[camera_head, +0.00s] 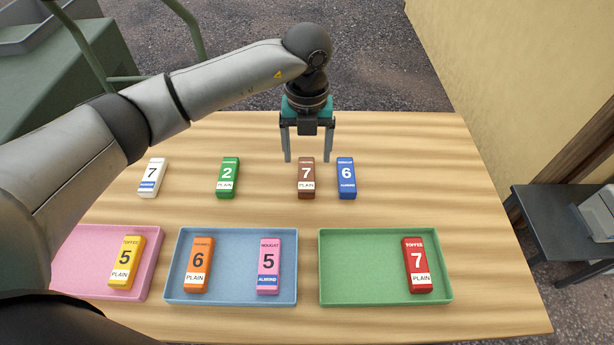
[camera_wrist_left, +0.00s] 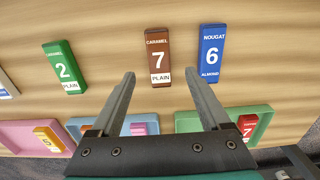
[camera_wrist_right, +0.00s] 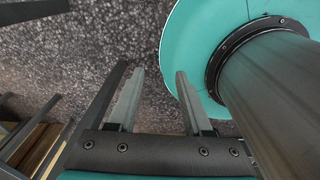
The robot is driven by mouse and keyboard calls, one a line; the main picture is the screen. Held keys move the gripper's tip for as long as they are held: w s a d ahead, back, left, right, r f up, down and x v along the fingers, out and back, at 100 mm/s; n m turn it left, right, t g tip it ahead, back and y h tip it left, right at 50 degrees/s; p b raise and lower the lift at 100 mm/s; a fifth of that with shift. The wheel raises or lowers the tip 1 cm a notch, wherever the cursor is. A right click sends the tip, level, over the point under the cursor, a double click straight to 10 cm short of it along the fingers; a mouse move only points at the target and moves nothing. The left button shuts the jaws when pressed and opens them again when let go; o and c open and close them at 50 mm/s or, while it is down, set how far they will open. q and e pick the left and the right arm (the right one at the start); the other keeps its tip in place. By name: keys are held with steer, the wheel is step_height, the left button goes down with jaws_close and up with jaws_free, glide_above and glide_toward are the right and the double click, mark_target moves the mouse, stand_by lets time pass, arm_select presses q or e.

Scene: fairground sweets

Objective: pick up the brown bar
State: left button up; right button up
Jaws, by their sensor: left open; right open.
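The brown bar (camera_head: 306,178) lies on the wooden table, marked 7 and PLAIN. In the left wrist view the brown bar (camera_wrist_left: 158,57) also reads CARAMEL and lies beyond the fingertips, between their lines. My left gripper (camera_head: 308,158) is open and empty, above the far end of the bar, with its fingers pointing down; it also shows in the left wrist view (camera_wrist_left: 163,78). I cannot tell the exact height of its tips over the table. My right gripper (camera_wrist_right: 158,72) is open and empty, away from the table over dark ground.
The blue bar (camera_head: 346,178) lies close to the right of the brown one. A green bar (camera_head: 227,177) and a white bar (camera_head: 153,177) lie to the left. Pink (camera_head: 88,288), blue (camera_head: 232,297) and green (camera_head: 350,295) trays holding bars stand nearer me.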

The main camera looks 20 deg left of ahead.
mark_target(307, 174)
arm_select(q)
steer(key=shift+f+b, duration=0.4)
steer(key=shift+f, duration=2.65)
steer(key=shift+c, duration=0.3)
steer(key=shift+r, duration=0.1)
jaws_close()
